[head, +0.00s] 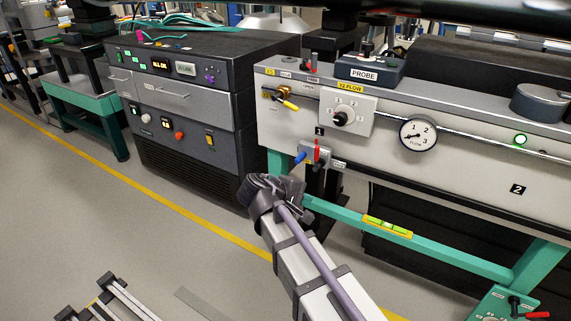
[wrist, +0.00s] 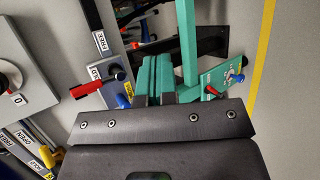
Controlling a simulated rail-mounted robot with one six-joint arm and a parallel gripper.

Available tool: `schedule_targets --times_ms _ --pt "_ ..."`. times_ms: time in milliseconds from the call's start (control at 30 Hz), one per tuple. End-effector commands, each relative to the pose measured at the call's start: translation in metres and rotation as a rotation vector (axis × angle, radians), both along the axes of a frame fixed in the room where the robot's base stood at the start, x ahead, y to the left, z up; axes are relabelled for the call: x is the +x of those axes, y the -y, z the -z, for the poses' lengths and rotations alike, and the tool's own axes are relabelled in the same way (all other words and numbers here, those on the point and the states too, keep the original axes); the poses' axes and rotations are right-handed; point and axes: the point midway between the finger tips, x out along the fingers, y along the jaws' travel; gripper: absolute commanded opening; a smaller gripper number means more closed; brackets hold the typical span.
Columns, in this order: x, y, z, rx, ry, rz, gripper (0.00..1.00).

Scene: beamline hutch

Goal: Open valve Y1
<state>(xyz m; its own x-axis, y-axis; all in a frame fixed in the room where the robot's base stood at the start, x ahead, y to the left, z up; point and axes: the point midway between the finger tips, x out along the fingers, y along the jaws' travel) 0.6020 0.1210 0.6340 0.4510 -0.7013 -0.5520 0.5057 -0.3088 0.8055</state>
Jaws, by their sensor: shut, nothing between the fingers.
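Several small valves sit on the grey bench front, and I cannot clearly read which tag says Y1. A brass valve with a yellow lever (head: 290,104) is at the upper left of the panel, beside yellow tags; the lever slants down to the right. Its yellow tip (wrist: 58,155) seems to show at the lower left in the wrist view. Below it is a fitting with a red lever (head: 317,152) and a blue lever (head: 300,157). My gripper (wrist: 157,62) is shut and empty, its teal fingers together, apart from the red lever (wrist: 88,88). In the head view my wrist hides the fingers.
A dial box (head: 347,112) and a round flow gauge (head: 418,133) are on the panel right of the yellow lever. A teal rail (head: 440,250) with a spirit level crosses below. A dark cabinet (head: 180,100) stands left. The floor in front is mostly clear.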

Motion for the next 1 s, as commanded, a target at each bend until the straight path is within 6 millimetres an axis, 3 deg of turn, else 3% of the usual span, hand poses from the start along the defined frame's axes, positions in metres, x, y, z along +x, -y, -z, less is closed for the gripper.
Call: schedule_targets --times_ms 33,67,133,200,300,367,667,1000 --pt "0.024 -0.024 0.043 -0.168 0.028 -0.090 0.00" --pt "0.036 -0.039 0.042 -0.304 0.046 -0.148 0.00" --pt "0.058 -0.075 0.019 -0.645 0.077 -0.250 0.00" --pt "0.070 -0.102 -0.026 -0.954 0.076 -0.284 0.00" --pt "0.075 -0.123 -0.079 -1.293 0.026 -0.263 0.00" --pt "0.072 -0.130 -0.093 -1.427 -0.020 -0.245 0.00" --pt "0.076 -0.126 -0.100 -1.477 -0.090 -0.244 0.00" --pt "0.119 -0.089 -0.139 -1.475 -0.091 -0.242 0.00"
